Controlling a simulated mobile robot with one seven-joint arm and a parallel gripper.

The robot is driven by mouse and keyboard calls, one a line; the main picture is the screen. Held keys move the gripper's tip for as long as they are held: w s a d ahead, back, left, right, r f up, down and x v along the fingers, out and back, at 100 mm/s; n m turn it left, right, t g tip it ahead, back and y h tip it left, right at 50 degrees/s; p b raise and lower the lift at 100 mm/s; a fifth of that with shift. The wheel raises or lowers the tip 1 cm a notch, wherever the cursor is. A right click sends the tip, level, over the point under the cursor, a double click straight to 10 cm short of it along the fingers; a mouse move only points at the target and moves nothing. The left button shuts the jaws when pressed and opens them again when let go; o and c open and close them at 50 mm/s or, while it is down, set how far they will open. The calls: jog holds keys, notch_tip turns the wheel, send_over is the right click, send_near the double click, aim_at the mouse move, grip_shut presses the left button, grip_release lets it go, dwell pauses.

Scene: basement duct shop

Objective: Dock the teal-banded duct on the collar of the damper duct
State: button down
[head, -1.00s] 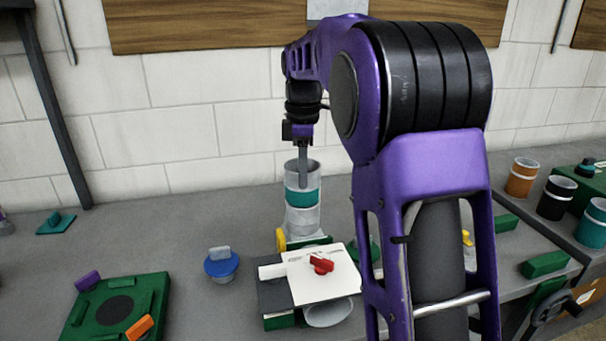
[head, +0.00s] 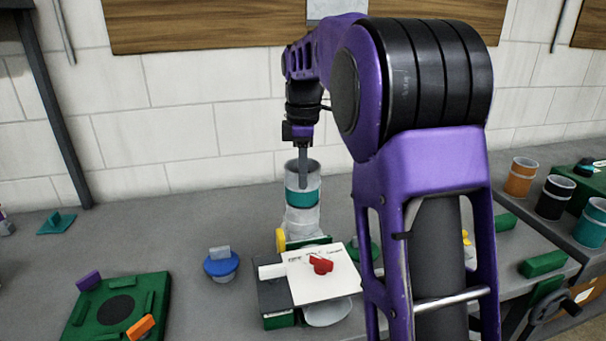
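The teal-banded duct (head: 302,197) is a grey cylinder with a teal band, upright at the middle of the bench. My gripper (head: 303,170) reaches down into its open top, with a finger at the rim. Only one finger shows clearly, so I cannot tell how far apart the fingers are. Directly below is another pale grey duct (head: 302,221), upright, which looks like the damper duct, with a yellow part (head: 281,240) low on its left. The teal-banded duct appears to rest on or just above it. The collar is hidden, so I cannot tell whether they are seated.
A white card with a red knob (head: 321,264) lies on a dark block in front. A blue-capped piece (head: 221,263) and a green fixture (head: 117,307) stand left. Orange (head: 521,178), black (head: 556,197) and teal (head: 592,226) banded ducts stand right. Bench at back left is mostly clear.

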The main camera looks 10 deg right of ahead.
jog(key=shift+f, duration=0.55)
dwell(0.5)
jog(key=c, duration=1.3)
grip_release()
jog(key=shift+c, duration=0.2)
jog(key=shift+r, duration=5.5)
